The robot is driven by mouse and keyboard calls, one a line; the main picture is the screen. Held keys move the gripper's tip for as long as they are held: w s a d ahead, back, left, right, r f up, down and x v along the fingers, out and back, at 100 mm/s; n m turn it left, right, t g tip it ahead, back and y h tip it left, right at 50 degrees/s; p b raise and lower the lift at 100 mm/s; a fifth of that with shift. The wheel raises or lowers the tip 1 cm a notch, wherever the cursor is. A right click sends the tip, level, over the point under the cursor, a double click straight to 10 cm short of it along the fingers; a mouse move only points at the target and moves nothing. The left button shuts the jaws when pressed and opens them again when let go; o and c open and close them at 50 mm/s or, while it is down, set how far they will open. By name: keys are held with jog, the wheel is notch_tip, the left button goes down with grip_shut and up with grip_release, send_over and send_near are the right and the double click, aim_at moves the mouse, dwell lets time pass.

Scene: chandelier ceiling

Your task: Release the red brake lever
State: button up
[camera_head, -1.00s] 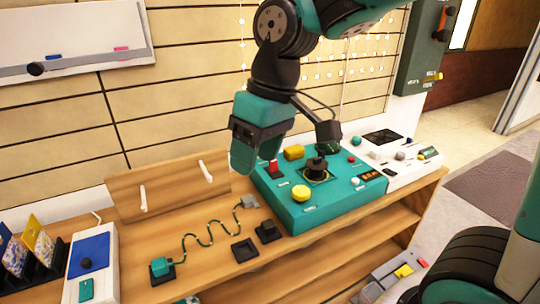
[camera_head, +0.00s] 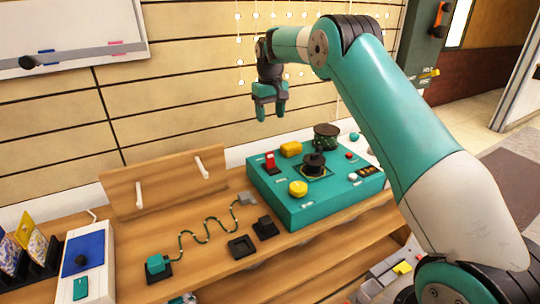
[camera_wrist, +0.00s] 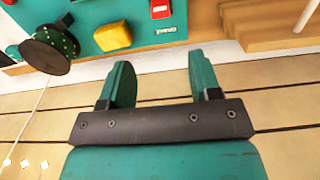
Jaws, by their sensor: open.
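A small upright red lever or switch (camera_head: 270,161) stands at the back left of the teal control box (camera_head: 290,217); I cannot tell if it is the brake lever. A red part also shows at the top of the wrist view (camera_wrist: 160,8). My gripper (camera_head: 271,108) hangs above and behind the box, in front of the slatted wall. Its two teal fingers are apart and empty in the wrist view (camera_wrist: 162,75). An orange-red handle (camera_head: 441,14) sits on the dark wall box (camera_head: 417,45) at the upper right, well away from my gripper.
The control box also carries a yellow block (camera_head: 291,149), a black joystick (camera_head: 314,162) and a yellow button (camera_head: 298,188). A dark dotted cylinder (camera_head: 326,136) stands at its back. A wooden board with pegs (camera_head: 165,183) leans left. Open air surrounds my gripper.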

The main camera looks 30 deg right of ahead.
aim_at(270, 152)
notch_tip(270, 152, down, 14)
jog(key=shift+f+b, duration=0.2)
jog(key=shift+b, duration=0.4)
jog(key=c, duration=0.9)
